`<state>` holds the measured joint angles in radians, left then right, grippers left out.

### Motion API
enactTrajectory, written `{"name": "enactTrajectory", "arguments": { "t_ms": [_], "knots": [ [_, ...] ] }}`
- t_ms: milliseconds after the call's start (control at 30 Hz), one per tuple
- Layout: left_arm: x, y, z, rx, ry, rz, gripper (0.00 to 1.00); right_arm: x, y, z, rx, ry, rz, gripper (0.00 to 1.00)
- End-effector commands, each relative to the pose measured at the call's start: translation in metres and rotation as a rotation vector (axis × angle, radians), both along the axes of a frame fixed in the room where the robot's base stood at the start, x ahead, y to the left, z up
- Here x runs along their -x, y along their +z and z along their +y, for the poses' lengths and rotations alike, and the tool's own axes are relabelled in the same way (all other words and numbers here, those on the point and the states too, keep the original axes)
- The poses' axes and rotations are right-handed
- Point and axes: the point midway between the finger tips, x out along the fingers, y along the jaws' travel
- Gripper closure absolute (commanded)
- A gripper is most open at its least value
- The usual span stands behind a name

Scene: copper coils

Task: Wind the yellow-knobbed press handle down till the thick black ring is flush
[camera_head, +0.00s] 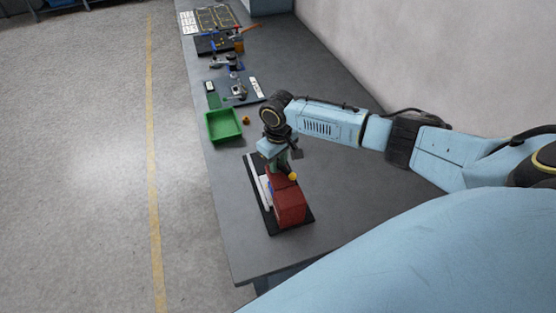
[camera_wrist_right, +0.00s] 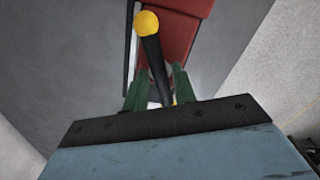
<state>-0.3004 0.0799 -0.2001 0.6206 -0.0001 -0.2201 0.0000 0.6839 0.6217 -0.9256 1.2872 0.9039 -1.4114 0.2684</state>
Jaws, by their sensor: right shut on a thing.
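The red press (camera_head: 289,205) stands on a black base plate (camera_head: 270,226) near the front of the grey bench. Its yellow knob (camera_head: 293,176) sits at the end of a black handle (camera_wrist_right: 155,62), and the knob also shows large in the right wrist view (camera_wrist_right: 147,23). My right gripper (camera_head: 281,163) is over the far end of the press. In the right wrist view its green fingers (camera_wrist_right: 158,86) stand on either side of the black handle and are shut on it. The thick black ring cannot be made out. My left gripper is not in view.
A green tray (camera_head: 223,126) stands beyond the press, with a small orange thing (camera_head: 246,120) beside it. Several tools and fixtures lie farther along the bench. The bench (camera_head: 352,210) to the right of the press is clear. A wall (camera_head: 380,50) runs along its right side.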

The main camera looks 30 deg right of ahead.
Motion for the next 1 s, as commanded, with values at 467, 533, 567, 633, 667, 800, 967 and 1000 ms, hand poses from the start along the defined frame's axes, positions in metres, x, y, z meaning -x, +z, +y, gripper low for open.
{"name": "enactTrajectory", "arguments": {
  "t_ms": [467,533,567,633,667,800,967,1000],
  "knots": [
    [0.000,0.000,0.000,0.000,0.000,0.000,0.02,0.001,0.000,0.000,0.000,0.003,0.002,0.64],
    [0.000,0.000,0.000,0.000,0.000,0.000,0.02,0.000,0.004,0.000,0.000,0.003,0.001,0.64],
    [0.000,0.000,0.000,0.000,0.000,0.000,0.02,0.000,0.007,0.000,-0.001,0.003,0.000,0.64],
    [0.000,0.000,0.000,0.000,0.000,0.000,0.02,0.000,0.013,0.000,-0.001,0.003,-0.001,0.64],
    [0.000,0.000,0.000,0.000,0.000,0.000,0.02,0.000,0.015,0.000,-0.001,0.003,0.000,0.64],
    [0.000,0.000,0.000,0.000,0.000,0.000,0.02,0.000,0.026,0.000,0.000,0.003,0.000,0.64],
    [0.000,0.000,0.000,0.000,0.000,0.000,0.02,0.000,0.039,0.000,-0.001,0.003,0.000,0.64],
    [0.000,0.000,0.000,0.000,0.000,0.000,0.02,0.000,0.042,0.000,-0.001,0.004,0.000,0.64]
  ]
}}
